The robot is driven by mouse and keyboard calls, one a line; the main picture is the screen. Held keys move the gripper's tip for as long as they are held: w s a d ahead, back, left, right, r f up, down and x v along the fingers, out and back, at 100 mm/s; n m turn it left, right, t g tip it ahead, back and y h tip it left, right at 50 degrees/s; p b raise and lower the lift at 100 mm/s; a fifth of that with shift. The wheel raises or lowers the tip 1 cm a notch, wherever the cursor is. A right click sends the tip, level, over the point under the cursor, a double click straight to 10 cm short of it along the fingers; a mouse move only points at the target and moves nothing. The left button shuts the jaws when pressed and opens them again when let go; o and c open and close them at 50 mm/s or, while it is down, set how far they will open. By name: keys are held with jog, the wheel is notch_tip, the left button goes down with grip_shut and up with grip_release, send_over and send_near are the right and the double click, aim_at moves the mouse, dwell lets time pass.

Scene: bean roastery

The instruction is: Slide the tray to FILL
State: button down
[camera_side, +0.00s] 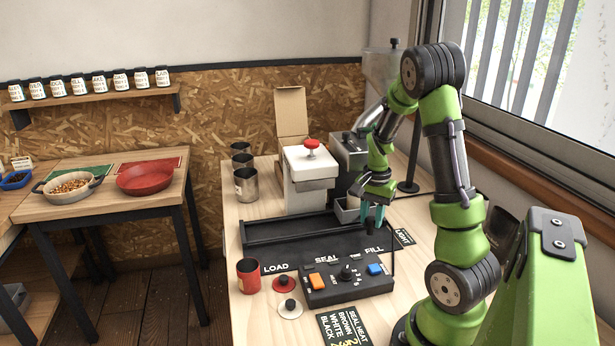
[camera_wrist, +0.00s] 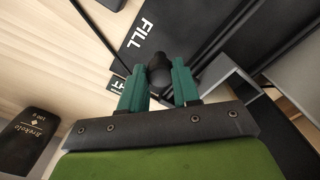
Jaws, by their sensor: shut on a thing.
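My gripper (camera_side: 374,214) is at the FILL end of the long black track (camera_side: 290,236), which is lettered LOAD, SEAL and FILL. Its teal fingers are shut on a black knob (camera_wrist: 157,76), in the wrist view between the fingertips. The knob appears to be the tray's handle; the tray's body cannot be told apart from the dark track. The FILL lettering (camera_side: 374,249) is just in front of my fingers and also shows in the wrist view (camera_wrist: 142,33).
A control box (camera_side: 345,284) with orange and blue buttons stands in front of the track. A white sealer (camera_side: 308,178) with a red knob stands behind it. A grey open bin (camera_side: 346,211) is beside my gripper. Red cup (camera_side: 248,276) and two lidlike discs are at front left.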

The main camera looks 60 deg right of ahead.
jog(key=shift+s+d, duration=0.3)
jog(key=c, duration=1.1)
grip_release()
jog(key=o, duration=0.3)
jog(key=shift+w+a, duration=0.1)
jog(key=shift+r, duration=0.1)
notch_tip(320, 180, up, 17)
